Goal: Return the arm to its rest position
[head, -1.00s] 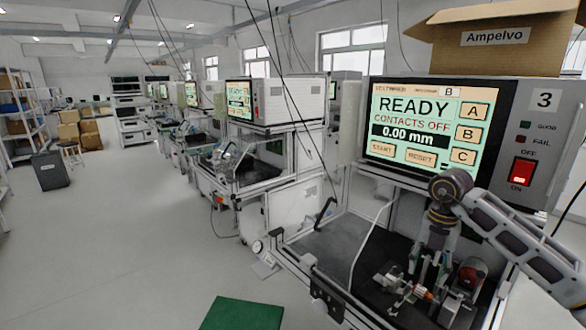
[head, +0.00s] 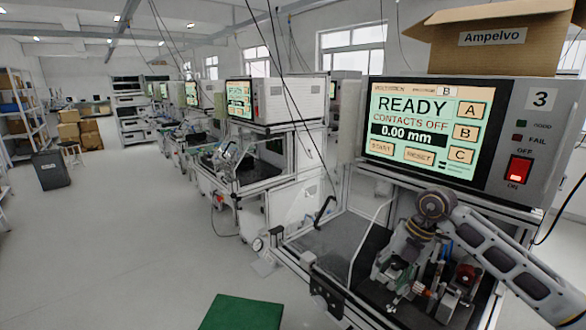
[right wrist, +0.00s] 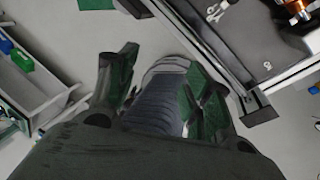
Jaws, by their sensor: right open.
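My right arm comes in from the right in the head view, bent in front of the test machine. The bench's front rail (right wrist: 205,45) passes to the right of the fingers. A copper-coloured part (right wrist: 297,8) lies on the dark bench surface at the top right, apart from the fingers. My left gripper is not in view.
The machine's screen (head: 421,122) reads READY, CONTACTS OFF, 0.00 mm. An open cardboard box (head: 500,45) stands on the machine. A green mat (head: 241,313) lies on the open floor.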

